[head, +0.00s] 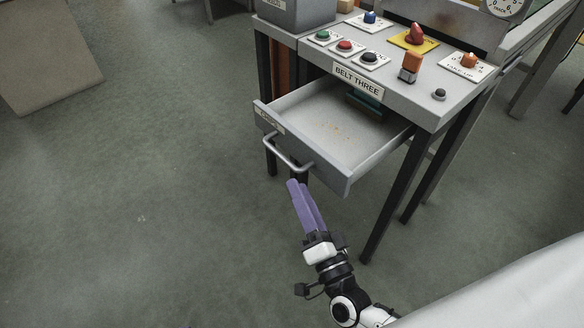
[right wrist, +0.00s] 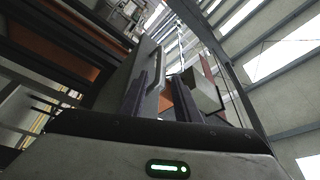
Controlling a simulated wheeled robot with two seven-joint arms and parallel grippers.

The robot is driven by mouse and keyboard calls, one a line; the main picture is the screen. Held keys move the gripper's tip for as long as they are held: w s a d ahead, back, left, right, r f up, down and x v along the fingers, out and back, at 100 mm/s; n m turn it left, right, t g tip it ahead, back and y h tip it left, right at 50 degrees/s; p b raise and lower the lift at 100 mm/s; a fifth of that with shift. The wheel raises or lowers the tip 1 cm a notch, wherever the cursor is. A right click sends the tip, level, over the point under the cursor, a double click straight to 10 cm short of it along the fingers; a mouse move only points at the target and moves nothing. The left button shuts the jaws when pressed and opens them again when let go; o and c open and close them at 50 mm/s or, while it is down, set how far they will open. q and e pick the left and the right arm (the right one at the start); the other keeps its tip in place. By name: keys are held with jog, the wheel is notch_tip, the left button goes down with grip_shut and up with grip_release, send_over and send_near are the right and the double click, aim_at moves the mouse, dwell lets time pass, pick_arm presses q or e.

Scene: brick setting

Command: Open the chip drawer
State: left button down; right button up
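The chip drawer (head: 345,140) is slid out from the metal desk in the head view. A few yellowish specks lie on its floor, and a dark teal object (head: 365,103) shows at its back. Its bar handle (head: 289,155) is on the front panel, beside a small label.
The desk top (head: 425,100) above the drawer holds buttons, an orange switch (head: 410,67), a red knob (head: 414,35) and a "BELT THREE" label (head: 357,80). Dark desk legs (head: 386,195) stand under it. The floor (head: 150,200) to the left is clear.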

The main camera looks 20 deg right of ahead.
aim_at(284, 157)
jog(key=x, duration=1)
jog(key=shift+f, duration=0.1)
grip_shut()
